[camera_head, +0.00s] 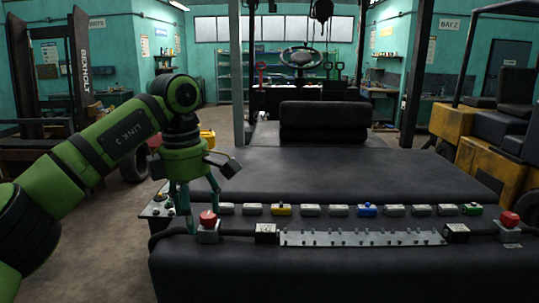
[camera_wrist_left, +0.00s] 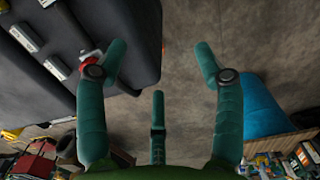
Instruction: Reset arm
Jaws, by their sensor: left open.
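My left arm (camera_head: 115,140) is green and black and comes in from the left in the head view. My left gripper (camera_head: 196,203) points down at the left end of the dark forklift body, close to a red push button (camera_head: 208,217) on a grey box. In the left wrist view, the teal fingers of the left gripper (camera_wrist_left: 160,65) are spread with nothing between them but bare floor below. The red button (camera_wrist_left: 88,58) is partly hidden behind one finger there. My right gripper is in neither view.
Small switches with yellow, blue (camera_head: 367,209) and green caps line the forklift's black panel, above a metal strip (camera_head: 362,238). A second red button (camera_head: 509,219) is at the right end. A steering wheel (camera_head: 300,57) stands behind. Yellow forklift parts (camera_head: 478,150) flank the right.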

